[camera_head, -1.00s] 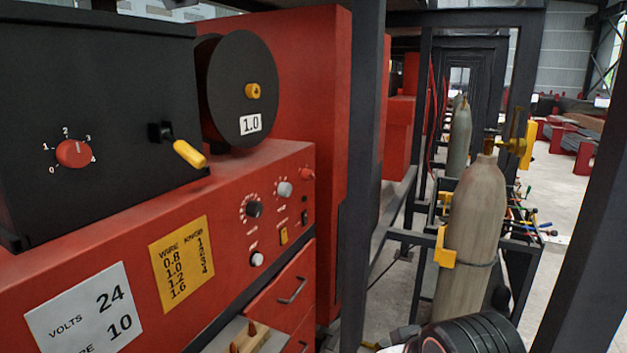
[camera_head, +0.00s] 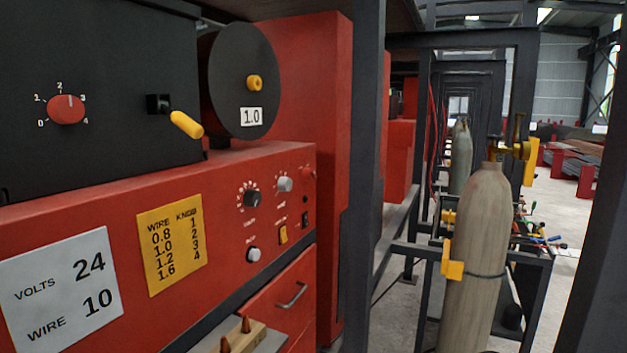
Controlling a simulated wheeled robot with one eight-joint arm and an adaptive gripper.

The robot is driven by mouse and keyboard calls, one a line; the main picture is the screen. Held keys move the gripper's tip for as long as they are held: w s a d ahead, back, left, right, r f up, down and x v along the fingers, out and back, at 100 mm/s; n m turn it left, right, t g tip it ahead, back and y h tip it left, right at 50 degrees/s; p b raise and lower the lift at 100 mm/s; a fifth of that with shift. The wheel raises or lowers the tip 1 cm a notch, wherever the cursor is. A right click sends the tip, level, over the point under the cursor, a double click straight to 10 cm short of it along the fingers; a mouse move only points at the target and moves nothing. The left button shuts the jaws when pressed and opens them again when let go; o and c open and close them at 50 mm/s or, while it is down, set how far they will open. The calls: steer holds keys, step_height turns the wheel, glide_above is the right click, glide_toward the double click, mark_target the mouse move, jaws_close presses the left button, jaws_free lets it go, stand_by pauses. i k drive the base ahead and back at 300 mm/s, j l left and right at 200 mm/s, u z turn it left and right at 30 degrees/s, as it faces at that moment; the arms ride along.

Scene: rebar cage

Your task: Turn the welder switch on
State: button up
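The red welder (camera_head: 225,190) stands on the left with its control panel facing me. On the panel is a small yellow switch (camera_head: 283,235) in a dark frame; I cannot tell whether it is on or off. Around it are a black knob (camera_head: 251,198), a grey knob (camera_head: 285,184), a white knob (camera_head: 254,254) and a red button (camera_head: 307,172). A black box on top carries a red dial (camera_head: 66,109) marked 0 to 4 and a yellow-handled lever (camera_head: 186,124). My gripper does not show in the current view.
A wire spool (camera_head: 235,80) labelled 1.0 sits behind the black box. Dark frame posts (camera_head: 368,150) stand right of the welder. A gas cylinder (camera_head: 478,260) stands to the right. A drawer handle (camera_head: 292,295) sticks out below the panel.

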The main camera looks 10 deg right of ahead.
mark_target(308, 174)
steer(key=i+l+u, duration=0.25)
steer(key=l, duration=0.3)
steer(key=i+l+u, duration=0.3)
steer(key=l, duration=0.35)
steer(key=i, duration=0.1)
